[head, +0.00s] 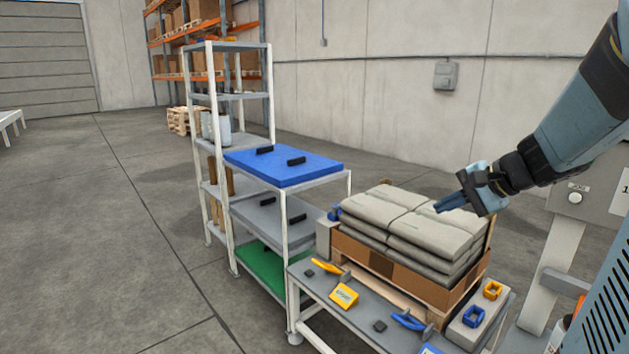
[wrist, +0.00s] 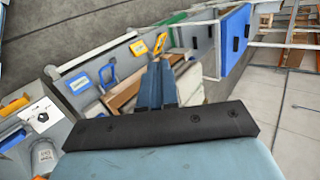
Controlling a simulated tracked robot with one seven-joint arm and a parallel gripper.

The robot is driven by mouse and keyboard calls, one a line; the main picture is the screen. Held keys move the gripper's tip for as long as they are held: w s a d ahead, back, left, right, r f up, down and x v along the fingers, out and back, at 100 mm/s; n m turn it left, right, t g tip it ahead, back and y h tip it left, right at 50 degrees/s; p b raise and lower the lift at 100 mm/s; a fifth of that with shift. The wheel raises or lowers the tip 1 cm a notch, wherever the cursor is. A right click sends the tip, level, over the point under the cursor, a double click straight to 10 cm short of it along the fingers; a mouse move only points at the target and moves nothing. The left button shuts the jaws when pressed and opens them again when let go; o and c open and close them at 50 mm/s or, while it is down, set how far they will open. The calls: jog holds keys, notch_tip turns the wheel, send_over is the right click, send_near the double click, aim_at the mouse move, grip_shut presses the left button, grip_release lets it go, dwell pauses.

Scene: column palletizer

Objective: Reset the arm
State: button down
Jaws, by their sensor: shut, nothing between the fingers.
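My gripper (head: 446,204) is at the right in the head view, with its blue fingers pointing left. It is shut with nothing between the fingers. It hangs over or in front of the stack of grey sacks (head: 405,222); the exact gap cannot be told. In the wrist view my gripper (wrist: 158,66) shows its two blue fingers together at the centre. My arm comes in from the upper right of the head view.
The sacks lie in a cardboard box (head: 365,256). In front is a grey bench (head: 370,325) with yellow and blue tools. A shelf rack with a blue board (head: 285,168) stands left. A control box (head: 590,190) is right. Open floor lies far left.

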jog(key=s+a+r+n+h, duration=0.1)
jog(key=s+a+n+h, duration=0.1)
jog(key=s+n, duration=0.3)
jog(key=s+a+n+g+h, duration=0.1)
jog(key=s+n+h, duration=0.4)
jog(key=s, duration=0.7)
jog(key=shift+a+r, duration=0.35)
jog(key=shift+a, duration=0.25)
jog(key=shift+d, duration=0.1)
